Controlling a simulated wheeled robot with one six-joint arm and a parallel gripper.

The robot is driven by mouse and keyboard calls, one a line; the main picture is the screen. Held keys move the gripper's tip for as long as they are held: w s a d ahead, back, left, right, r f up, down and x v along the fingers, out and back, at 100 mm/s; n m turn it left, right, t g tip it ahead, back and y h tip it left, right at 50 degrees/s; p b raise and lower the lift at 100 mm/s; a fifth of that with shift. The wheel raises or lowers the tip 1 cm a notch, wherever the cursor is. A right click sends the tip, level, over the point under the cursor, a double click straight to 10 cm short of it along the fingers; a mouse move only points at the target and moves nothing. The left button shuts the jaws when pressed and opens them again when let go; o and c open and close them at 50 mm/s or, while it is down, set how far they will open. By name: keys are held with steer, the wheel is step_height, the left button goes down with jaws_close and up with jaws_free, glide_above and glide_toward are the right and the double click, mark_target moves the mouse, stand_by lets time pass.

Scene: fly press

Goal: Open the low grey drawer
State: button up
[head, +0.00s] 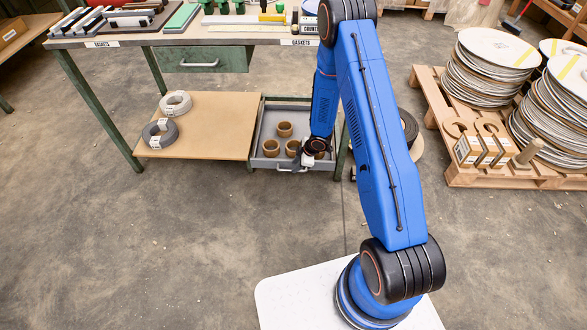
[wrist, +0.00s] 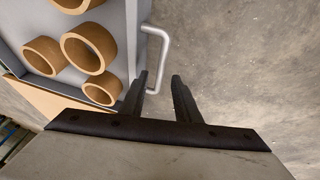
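The low grey drawer (head: 271,132) stands under the bench beside the tan lower shelf. It is pulled out, with its inside showing and several brown rings (head: 284,129) in it. Its pale bar handle (head: 292,169) is on the front; in the wrist view the handle (wrist: 163,45) curves out from the drawer's front wall (wrist: 132,45). My gripper (head: 300,163) is at the drawer's front. In the wrist view its two dark fingers (wrist: 158,84) are apart, with the handle's near end between or just beyond their tips. I cannot tell whether they touch it.
A green drawer (head: 200,60) hangs under the bench top. Two coils, one white (head: 175,103) and one grey (head: 159,133), lie on the tan shelf (head: 218,125). A pallet (head: 470,170) with stacked discs stands at right. The floor before the drawer is clear.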

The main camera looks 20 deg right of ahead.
steer(key=shift+x, duration=1.7)
jaws_close()
